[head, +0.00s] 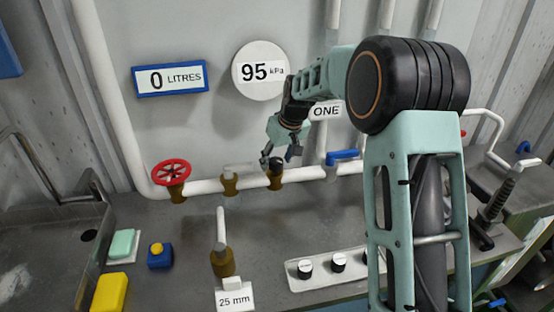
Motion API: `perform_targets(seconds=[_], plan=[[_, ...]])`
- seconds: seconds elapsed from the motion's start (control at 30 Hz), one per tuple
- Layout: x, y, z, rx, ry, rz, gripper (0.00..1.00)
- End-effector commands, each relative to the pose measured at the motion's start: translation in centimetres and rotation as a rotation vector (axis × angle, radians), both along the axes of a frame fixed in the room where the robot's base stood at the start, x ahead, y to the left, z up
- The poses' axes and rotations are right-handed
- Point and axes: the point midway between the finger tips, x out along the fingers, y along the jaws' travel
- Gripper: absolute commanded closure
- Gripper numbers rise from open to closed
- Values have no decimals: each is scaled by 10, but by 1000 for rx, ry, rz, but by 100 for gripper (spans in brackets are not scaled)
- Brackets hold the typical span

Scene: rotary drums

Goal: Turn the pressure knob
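My gripper (278,158) is at the pipe along the back of the bench. Its two fingers are apart, just above and around a dark-topped brass fitting (275,181) on that pipe. I cannot tell whether they touch it. This fitting may be the pressure knob, but no label on it is readable. A round white gauge (252,87) on the wall above reads 95 kPa.
A red handwheel (172,173), another brass fitting (230,184) and a blue lever (343,155) are along the pipe. A short upright pipe (222,262) stands in front, by a 25 mm sign (234,300). A blue-framed display (170,78) reads 0 LITRES. The left-centre bench is partly clear.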

Motion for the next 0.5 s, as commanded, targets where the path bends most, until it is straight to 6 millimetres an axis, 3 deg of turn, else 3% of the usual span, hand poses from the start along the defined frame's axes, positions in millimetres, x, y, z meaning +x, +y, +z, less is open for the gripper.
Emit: perform_targets(seconds=[0.03, 0.33, 0.5], plan=[[0, 0, 0, 0, 0, 0, 55], [0, 0, 0, 0, 0, 0, 88], [-1, 1, -1, -1, 0, -21, 90]])
